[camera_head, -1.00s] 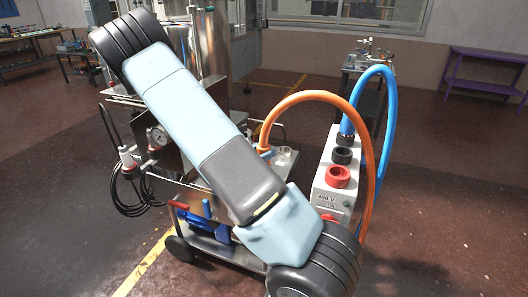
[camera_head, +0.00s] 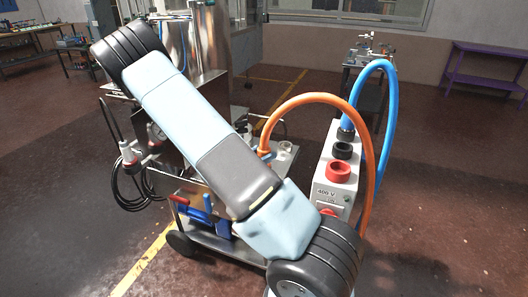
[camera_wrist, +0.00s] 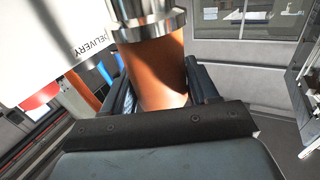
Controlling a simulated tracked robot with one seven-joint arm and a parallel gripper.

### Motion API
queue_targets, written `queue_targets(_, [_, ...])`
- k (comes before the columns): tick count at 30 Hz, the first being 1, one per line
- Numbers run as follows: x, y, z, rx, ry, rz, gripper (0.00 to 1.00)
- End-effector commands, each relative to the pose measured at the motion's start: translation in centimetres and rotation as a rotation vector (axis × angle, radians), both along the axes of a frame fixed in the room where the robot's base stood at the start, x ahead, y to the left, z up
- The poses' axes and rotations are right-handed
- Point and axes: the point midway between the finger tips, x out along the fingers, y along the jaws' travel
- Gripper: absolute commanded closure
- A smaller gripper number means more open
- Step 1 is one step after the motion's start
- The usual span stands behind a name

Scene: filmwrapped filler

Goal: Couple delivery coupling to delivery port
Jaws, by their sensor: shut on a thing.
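In the wrist view my gripper (camera_wrist: 160,88) has its two dark fingers on either side of an orange hose end (camera_wrist: 155,75) and is shut on it. A shiny metal collar, the delivery coupling (camera_wrist: 148,22), tops the orange part at the upper picture edge. A white surface lettered "DELIVERY" (camera_wrist: 75,45) is close by on the left. The delivery port cannot be made out, nor whether the coupling touches it. In the head view my own arm hides the gripper. The orange hose (camera_head: 302,98) arches there behind my arm.
A white 400 V box (camera_head: 333,175) with a red socket (camera_head: 338,172) and black sockets stands on the right, with a blue hose (camera_head: 390,100). A wheeled cart (camera_head: 225,240) with metal vessels is behind my arm. A purple bench (camera_head: 487,60) stands far right. Floor at right is clear.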

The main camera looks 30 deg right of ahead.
Motion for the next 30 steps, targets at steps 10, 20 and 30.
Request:
queue_targets(10, [0.0,0.0,-1.6,-0.001,0.001,-0.001,0.91])
queue_targets(20, [0.0,0.0,-3.2,-0.001,0.001,-0.001,0.91])
queue_targets(30, [0.0,0.0,-4.7,-0.001,0.0,-0.001,0.91])
